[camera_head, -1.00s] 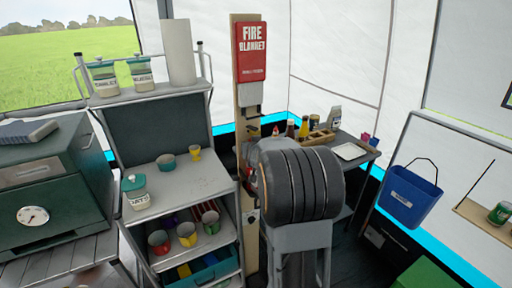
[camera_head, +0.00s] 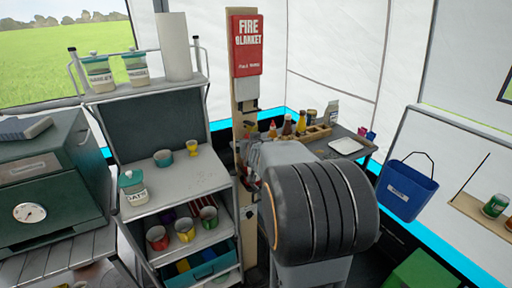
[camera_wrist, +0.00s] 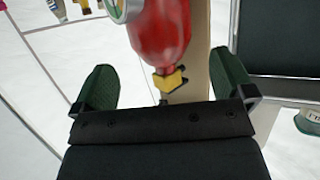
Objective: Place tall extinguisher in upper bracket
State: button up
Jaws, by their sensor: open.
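A red extinguisher body (camera_wrist: 162,38) with a round gauge (camera_wrist: 122,8) and a yellow piece (camera_wrist: 170,79) shows in the wrist view, in front of a wooden post. My gripper (camera_wrist: 166,88) is open, with one green-padded finger on each side of the yellow piece; nothing is clamped. In the head view my arm hides most of the gripper and the extinguisher. The wooden post (camera_head: 240,103) carries dark fittings below a red fire blanket box (camera_head: 247,45); I cannot tell which fitting is the upper bracket.
A shelf rack (camera_head: 175,188) with jars and mugs stands close to the left of the post. A side table (camera_head: 358,160) with bottles and a white tray is behind my arm. A blue bucket (camera_head: 405,192) hangs at right.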

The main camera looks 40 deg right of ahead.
jog(key=s+a+f+n+g+y+p, duration=0.1)
jog(key=s+a+n+g+y, duration=0.15)
jog(key=s+a, duration=0.45)
jog(key=s+a+f+n+g+y, duration=0.1)
jog(key=s+a+n+y, duration=0.2)
jog(key=a, duration=0.8)
jog(key=s+a+f+g, duration=0.1)
jog(key=s+a+g, duration=0.1)
jog(key=s, duration=0.3)
jog(key=s+a+f+g+y, duration=0.1)
jog(key=s+a+f+g, duration=0.1)
jog(key=s+a, duration=0.2)
jog(key=shift+s, duration=0.75)
jog(key=shift+d+n+g, duration=0.15)
jog(key=shift+n+g, duration=0.1)
